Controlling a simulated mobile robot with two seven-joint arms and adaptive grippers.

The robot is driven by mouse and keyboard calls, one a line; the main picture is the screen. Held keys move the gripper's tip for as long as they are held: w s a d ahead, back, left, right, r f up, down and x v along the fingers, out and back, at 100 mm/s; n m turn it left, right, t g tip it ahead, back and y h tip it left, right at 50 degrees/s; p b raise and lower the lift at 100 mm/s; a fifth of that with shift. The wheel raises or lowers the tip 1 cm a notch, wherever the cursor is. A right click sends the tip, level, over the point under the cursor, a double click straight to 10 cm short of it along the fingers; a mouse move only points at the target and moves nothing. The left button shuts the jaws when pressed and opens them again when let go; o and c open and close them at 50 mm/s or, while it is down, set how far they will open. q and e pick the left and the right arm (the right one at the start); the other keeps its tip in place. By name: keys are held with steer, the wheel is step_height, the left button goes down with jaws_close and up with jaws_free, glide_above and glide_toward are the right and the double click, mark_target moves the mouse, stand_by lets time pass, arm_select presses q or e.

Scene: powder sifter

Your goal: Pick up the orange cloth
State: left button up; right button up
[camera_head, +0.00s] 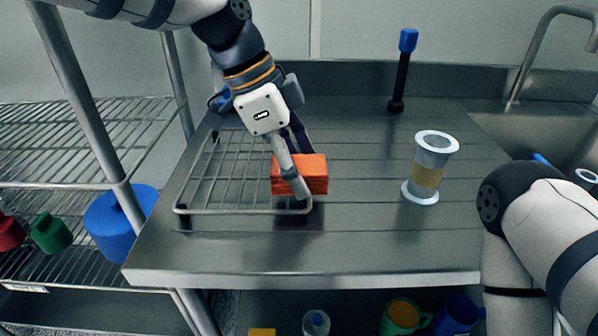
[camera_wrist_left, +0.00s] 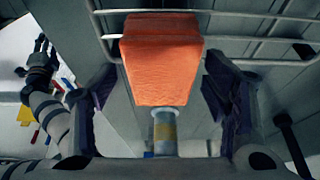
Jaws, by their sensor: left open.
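The orange cloth (camera_head: 312,174) is a thick folded block on the right end of the wire rack (camera_head: 230,211). It also shows in the left wrist view (camera_wrist_left: 160,60). My left gripper (camera_head: 298,176) reaches down over the cloth, one finger in front of it and the other partly hidden behind it. In the left wrist view my left gripper (camera_wrist_left: 157,88) is open, with gaps between its dark finger pads and the cloth. My right arm is at the right edge of the head view, its gripper out of that frame. Its small gripper (camera_wrist_left: 40,58) shows at the left of the left wrist view.
A clear cylinder with white flanges and yellowish contents (camera_head: 428,172) stands right of the cloth. A blue-topped black rod (camera_head: 401,75) stands behind. A sink (camera_head: 530,125) is at right. A wire shelf (camera_head: 90,150) with coloured containers is at left. The front counter is clear.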

arm_select(q)
steer(key=shift+d+f, duration=0.1)
steer(key=shift+f, duration=0.15)
steer(key=c, duration=1.3)
steer(key=shift+o, duration=0.2)
steer(key=shift+r, duration=0.1)
